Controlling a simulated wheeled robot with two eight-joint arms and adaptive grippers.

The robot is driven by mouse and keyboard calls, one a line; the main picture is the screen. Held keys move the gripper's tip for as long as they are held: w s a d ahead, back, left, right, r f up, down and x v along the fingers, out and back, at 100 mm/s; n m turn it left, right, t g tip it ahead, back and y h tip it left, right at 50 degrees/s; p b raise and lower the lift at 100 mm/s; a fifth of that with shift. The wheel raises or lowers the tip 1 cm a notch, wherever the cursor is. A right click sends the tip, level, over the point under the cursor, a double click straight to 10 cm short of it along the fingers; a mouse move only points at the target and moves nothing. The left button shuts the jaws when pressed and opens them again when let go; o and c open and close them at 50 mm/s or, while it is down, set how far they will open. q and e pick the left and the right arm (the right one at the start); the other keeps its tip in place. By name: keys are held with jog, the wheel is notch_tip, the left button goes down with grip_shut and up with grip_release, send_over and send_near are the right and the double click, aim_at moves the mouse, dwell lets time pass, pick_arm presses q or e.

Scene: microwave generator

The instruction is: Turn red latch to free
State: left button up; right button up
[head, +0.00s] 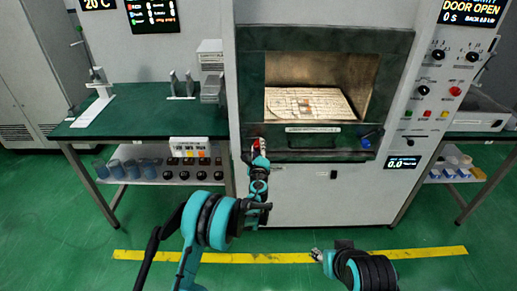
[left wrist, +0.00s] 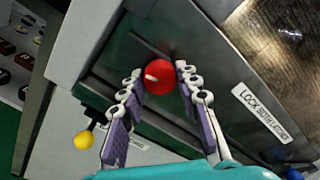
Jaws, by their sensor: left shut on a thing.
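The red latch (left wrist: 160,76) is a round red knob at the lower edge of the chamber opening, seen in the left wrist view. My left gripper (left wrist: 158,80) is shut on it, with one finger on each side. In the head view the left gripper (head: 259,147) reaches the left end of the panel below the chamber, and red (head: 256,143) shows between its fingers. A blue latch (head: 366,142) sits at the right end of that panel. My right gripper (head: 317,255) is low in front of the cabinet, apart from everything; its fingers are too small to judge.
The open chamber (head: 320,75) holds a pale patterned plate (head: 309,104). A yellow knob (left wrist: 84,140) sits on a dark stem near the left gripper. A green bench (head: 140,112) with small fixtures stands at left. The floor in front is clear.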

pick_arm(q)
jog(key=n, duration=0.9)
jog(key=shift+n, duration=0.3)
dwell(0.4)
jog(key=o, duration=1.2)
jog(key=shift+c, duration=0.2)
jog(key=shift+s, duration=0.1)
jog(key=s, duration=1.1)
jog(key=shift+s, duration=0.4)
